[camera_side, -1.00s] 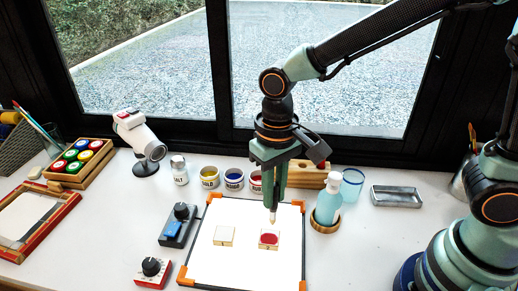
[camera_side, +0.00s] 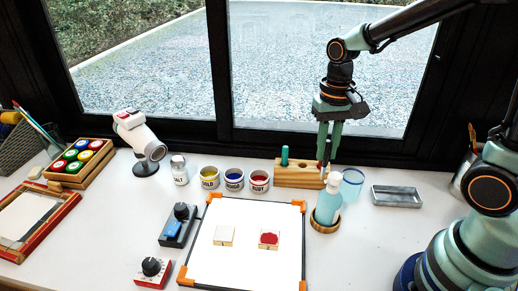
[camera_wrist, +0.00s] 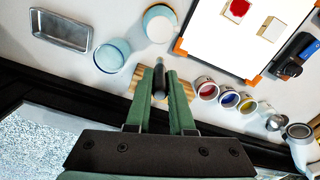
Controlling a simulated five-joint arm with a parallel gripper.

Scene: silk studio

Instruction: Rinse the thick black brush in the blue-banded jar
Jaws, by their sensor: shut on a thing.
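My gripper (camera_side: 326,158) is shut on a thick black brush (camera_wrist: 159,80), held between the two green fingers in the wrist view. In the side view it is above the right part of the wooden brush block, left of the jar; little of the brush shows there. The blue-banded jar (camera_side: 352,185) is clear, with a blue band near its rim, standing behind and right of the bottle. It also shows in the wrist view (camera_wrist: 111,56), up and left of the brush. The brush appears outside the jar; its exact height is unclear.
The wooden block (camera_side: 290,178) holds a teal-handled brush (camera_side: 284,155). A pale blue bottle (camera_side: 327,205) stands in front of the jar. A metal tray (camera_side: 396,196) lies right of it. Open paint pots, including a red one (camera_side: 259,182), stand left. The white board (camera_side: 245,255) carries two tiles.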

